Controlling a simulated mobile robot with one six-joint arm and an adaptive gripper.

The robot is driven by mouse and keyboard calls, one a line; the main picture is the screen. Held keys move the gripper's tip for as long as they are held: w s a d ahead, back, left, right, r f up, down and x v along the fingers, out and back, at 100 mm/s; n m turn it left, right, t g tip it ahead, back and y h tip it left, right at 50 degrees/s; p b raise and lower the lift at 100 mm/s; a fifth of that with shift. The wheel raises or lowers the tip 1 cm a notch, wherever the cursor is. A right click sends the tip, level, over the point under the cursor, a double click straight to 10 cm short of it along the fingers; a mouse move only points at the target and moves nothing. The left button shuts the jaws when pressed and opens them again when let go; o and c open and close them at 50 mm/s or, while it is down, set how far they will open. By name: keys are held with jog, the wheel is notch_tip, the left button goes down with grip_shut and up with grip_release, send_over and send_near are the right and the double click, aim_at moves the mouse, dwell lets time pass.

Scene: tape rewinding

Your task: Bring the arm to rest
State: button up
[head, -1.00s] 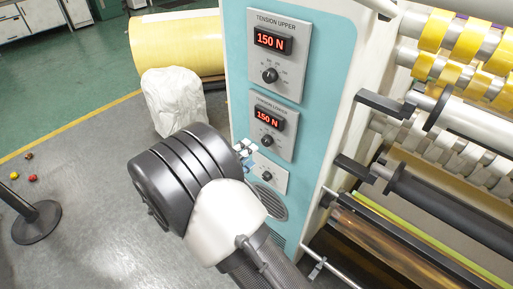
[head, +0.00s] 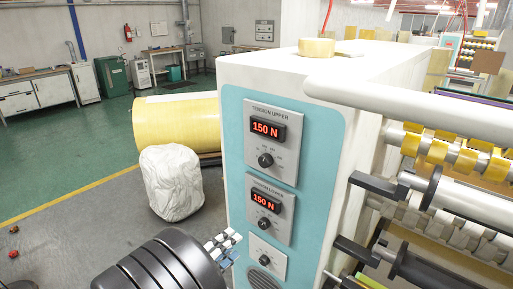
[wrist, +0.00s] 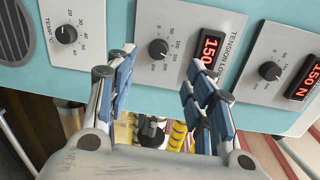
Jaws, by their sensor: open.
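My gripper (head: 223,247) shows at the bottom of the head view, in front of the lower part of the teal control panel (head: 233,160). In the wrist view its two blue-padded fingers (wrist: 160,80) stand apart with nothing between them. The upper tension dial (head: 265,160) and lower tension dial (head: 264,223) are on the panel, each under a red display reading 150 N. In the wrist view the lower tension dial (wrist: 158,49) lies beyond the fingertips, and I see no contact. A temperature dial (wrist: 66,34) is to its left.
Rollers with yellow tape rings (head: 437,150) and dark bars fill the right side. A white wrapped bundle (head: 171,183) and a large yellow roll (head: 178,121) stand left of the machine. Grey floor (head: 90,225) is open at the left.

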jog(key=w+r+n+y, duration=0.7)
jog(key=w+r+y, duration=0.15)
jog(key=r, duration=0.25)
jog(key=s+d+r+n+g+y, duration=0.1)
jog(key=s+d+r+n+y, duration=0.35)
jog(key=r+n, duration=0.25)
jog(key=s+d+f+n+g+h, duration=0.1)
jog(key=s+d+n, duration=0.3)
jog(key=s, duration=0.6)
jog(key=s+d+f+n+g+h, duration=0.1)
jog(key=s+d+f+n+g, duration=0.2)
jog(key=s+d, duration=0.6)
jog(key=s+d+f+n+g, duration=0.2)
jog(key=s+d+n+g, duration=0.2)
jog(key=s+d, duration=0.3)
jog(key=s+n, duration=0.1)
jog(key=s, duration=0.2)
jog(key=shift+s+h, duration=0.3)
jog(key=shift+h, duration=0.1)
jog(key=shift+c, duration=0.5)
